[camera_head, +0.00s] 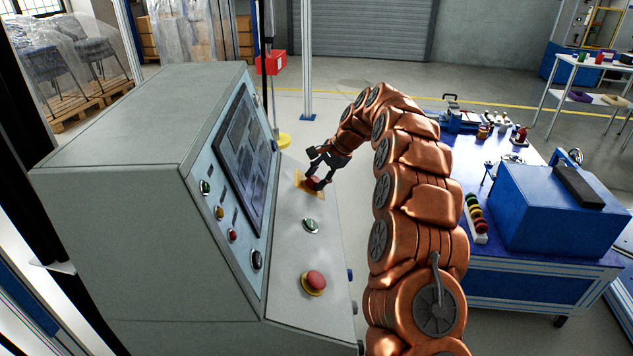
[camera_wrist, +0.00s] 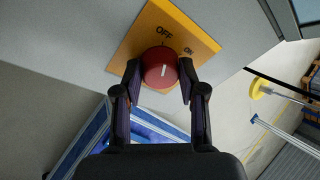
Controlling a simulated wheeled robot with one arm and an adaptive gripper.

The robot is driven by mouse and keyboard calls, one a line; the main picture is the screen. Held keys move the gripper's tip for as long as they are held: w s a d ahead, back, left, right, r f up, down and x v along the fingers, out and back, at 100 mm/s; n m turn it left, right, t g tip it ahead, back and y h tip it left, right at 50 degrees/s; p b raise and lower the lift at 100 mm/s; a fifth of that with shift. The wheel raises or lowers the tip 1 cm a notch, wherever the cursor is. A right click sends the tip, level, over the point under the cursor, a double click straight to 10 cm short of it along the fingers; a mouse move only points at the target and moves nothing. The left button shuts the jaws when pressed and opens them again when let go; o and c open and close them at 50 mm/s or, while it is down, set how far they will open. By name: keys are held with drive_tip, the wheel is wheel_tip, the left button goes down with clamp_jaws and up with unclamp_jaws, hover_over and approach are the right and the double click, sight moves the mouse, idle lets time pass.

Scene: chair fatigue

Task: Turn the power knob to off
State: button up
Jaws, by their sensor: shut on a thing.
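The power knob (camera_wrist: 160,66) is red and round with a short white mark, seen in the wrist view. It sits on a yellow plate (camera_wrist: 203,45) printed OFF above the knob and ON to its upper right. The white mark runs nearly up and down in that view, leaning slightly right. My gripper (camera_wrist: 160,78) is shut on the knob, one finger on each side. In the head view, my gripper (camera_head: 318,172) reaches down to the knob (camera_head: 315,184) at the far end of the console's sloped panel. The fingers partly hide the knob there.
The grey console (camera_head: 120,130) carries a dark screen (camera_head: 243,150) and several buttons. A green button (camera_head: 311,226) and a red mushroom button (camera_head: 314,281) lie nearer on the same panel. A table with a blue box (camera_head: 560,205) stands to the right of my arm.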

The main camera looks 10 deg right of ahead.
drive_tip(key=shift+n, duration=0.3)
drive_tip(key=o, duration=1.1)
drive_tip(key=shift+o, duration=0.2)
drive_tip(key=v, duration=1.2)
